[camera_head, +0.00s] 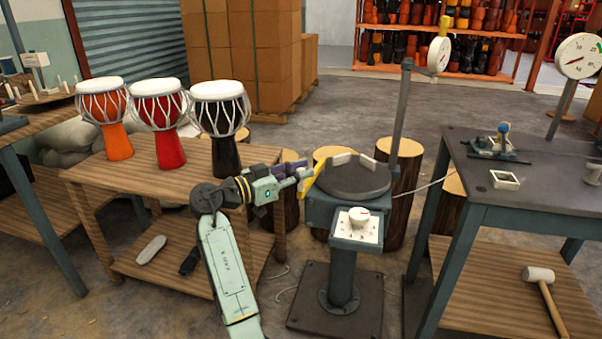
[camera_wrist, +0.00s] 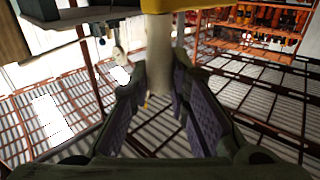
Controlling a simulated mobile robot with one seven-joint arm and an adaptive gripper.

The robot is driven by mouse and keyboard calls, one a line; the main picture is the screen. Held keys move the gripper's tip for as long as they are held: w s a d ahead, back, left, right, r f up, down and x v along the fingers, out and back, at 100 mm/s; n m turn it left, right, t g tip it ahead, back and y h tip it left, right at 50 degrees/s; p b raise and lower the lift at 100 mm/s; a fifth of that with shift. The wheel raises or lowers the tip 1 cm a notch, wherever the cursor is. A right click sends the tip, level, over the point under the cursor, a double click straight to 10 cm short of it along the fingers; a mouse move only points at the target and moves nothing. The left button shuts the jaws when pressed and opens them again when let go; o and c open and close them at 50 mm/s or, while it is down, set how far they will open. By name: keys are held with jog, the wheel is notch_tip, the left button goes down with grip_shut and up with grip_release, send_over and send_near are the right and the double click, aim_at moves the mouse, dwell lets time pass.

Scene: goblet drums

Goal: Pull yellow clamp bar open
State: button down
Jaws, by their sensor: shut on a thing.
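The yellow clamp bar (camera_head: 315,178) slants at the left edge of a round dark turntable (camera_head: 354,178) on a grey pedestal stand. My gripper (camera_head: 303,173) reaches it from the left and is shut on it, at a pale cream grip. In the wrist view, the cream grip (camera_wrist: 159,50) runs between the two fingers of my gripper (camera_wrist: 157,85). A yellow part of the bar (camera_wrist: 185,4) shows at the top edge there. The fingers hide part of the grip in the head view.
A control box with a white dial (camera_head: 358,228) sits below the turntable. A grey post (camera_head: 402,105) with a gauge rises behind it. Goblet drums (camera_head: 165,118) stand on a wooden bench at left. A dark worktable (camera_head: 540,190) is close at right, with log stumps (camera_head: 405,190) behind.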

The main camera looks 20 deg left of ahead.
jog(key=c, duration=1.5)
grip_release()
jog(key=shift+d, duration=0.1)
jog(key=v, duration=1.2)
jog(key=shift+w, duration=0.1)
